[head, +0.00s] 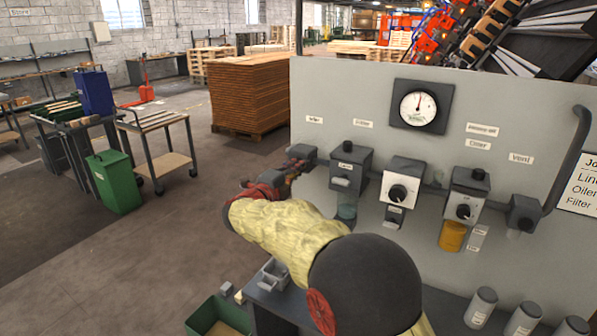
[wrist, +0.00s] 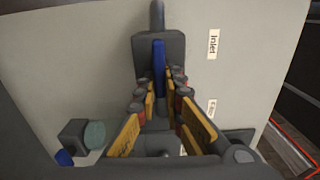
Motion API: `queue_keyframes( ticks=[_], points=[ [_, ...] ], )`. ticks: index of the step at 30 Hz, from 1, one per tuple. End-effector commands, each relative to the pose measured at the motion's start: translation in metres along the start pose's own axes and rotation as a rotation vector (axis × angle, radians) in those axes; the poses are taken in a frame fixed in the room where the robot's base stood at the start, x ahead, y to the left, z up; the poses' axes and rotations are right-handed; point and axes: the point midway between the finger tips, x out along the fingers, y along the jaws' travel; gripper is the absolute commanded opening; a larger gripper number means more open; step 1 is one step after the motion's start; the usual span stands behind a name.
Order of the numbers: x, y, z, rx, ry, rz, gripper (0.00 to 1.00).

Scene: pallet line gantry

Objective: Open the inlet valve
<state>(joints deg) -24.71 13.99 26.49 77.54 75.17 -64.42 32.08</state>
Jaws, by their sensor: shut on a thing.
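The inlet valve is a grey block (head: 302,152) at the left edge of the grey panel in the head view. In the wrist view its body (wrist: 176,48) is at the top centre, with a blue lever (wrist: 159,66) on it and a pipe above. The Inlet label (wrist: 214,43) is beside it. My gripper (wrist: 164,86) is shut on the blue lever, with a finger on either side. In the head view my gripper (head: 288,174) reaches the valve from the lower left, and the lever is hidden there.
The panel (head: 330,85) carries a round gauge (head: 419,108), a filter unit (head: 349,170), a knobbed regulator (head: 402,187), an oiler (head: 466,200) and a vent valve (head: 523,213). Grey canisters (head: 480,307) stand below. A green bin (head: 218,318) is at lower left.

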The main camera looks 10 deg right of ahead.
Motion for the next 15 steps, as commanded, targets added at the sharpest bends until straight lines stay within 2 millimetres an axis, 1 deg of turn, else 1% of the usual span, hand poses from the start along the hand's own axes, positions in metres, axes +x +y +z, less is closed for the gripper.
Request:
queue_keyframes(
  ticks=[1,11,12,15],
  points=[
    [-0.0002,0.0033,-0.0002,0.001,0.000,0.004,0.00],
    [-0.0002,0.0035,-0.0002,0.002,0.001,0.004,0.00],
    [-0.0002,0.0036,-0.0003,0.002,0.001,0.004,0.10],
    [-0.0002,0.0034,-0.0002,0.002,0.001,0.004,0.16]
  ],
)
